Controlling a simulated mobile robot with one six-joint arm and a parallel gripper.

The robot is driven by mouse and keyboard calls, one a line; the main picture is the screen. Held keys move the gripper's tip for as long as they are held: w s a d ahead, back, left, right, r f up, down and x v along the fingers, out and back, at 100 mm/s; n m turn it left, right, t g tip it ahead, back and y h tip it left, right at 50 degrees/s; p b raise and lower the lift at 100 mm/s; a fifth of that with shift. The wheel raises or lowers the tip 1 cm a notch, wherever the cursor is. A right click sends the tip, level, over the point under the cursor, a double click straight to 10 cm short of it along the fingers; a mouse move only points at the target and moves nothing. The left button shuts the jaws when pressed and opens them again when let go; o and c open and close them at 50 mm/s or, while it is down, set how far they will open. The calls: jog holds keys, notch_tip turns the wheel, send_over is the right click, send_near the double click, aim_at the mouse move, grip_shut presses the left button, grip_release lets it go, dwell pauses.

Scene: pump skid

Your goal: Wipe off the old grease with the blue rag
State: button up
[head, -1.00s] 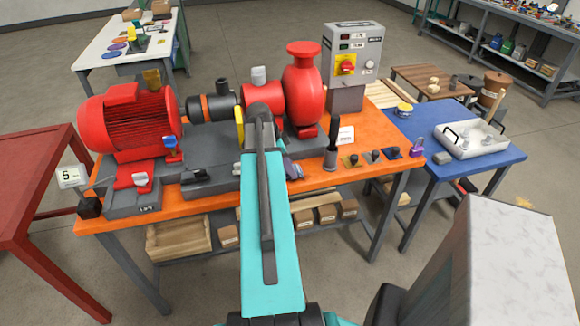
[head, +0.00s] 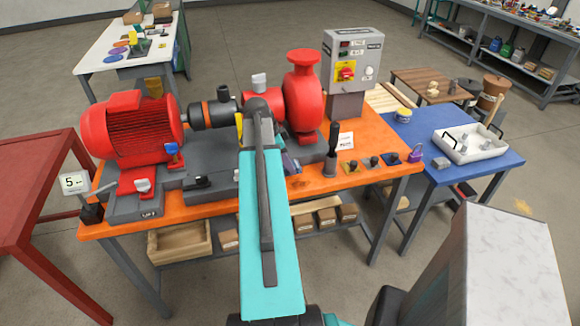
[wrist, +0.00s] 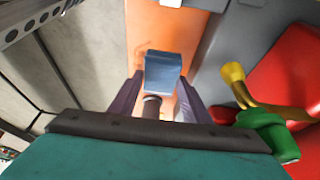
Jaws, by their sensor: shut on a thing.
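My gripper (wrist: 162,84) is shut on the blue rag (wrist: 163,68), which shows as a small folded blue pad between the two dark fingers in the wrist view. A dark round piece shows just behind the pad. The orange bench top lies beyond the rag; I cannot tell whether they touch. In the head view my gripper (head: 290,163) is at the bench beside the red pump (head: 303,95), mostly hidden behind my turquoise arm. I cannot make out the old grease in either view.
A brass-yellow fitting with a green part (wrist: 268,132) is close to the right of my gripper in the wrist view. A black-handled tool (head: 332,150) stands right of my gripper. The red motor (head: 130,130) is at left, the control box (head: 352,60) behind.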

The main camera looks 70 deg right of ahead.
jog(key=shift+w+d+r+p, duration=0.2)
jog(key=shift+d+r, duration=0.15)
jog(key=shift+r, duration=0.25)
jog(key=shift+w+d+r+p, duration=0.2)
jog(key=shift+d+r, duration=0.1)
jog(key=shift+r, duration=0.4)
jog(key=shift+r+p, duration=0.35)
jog(key=shift+r, duration=0.25)
jog(key=shift+s+a+r, duration=0.1)
jog(key=shift+s+r, duration=0.05)
jog(key=shift+r, duration=0.35)
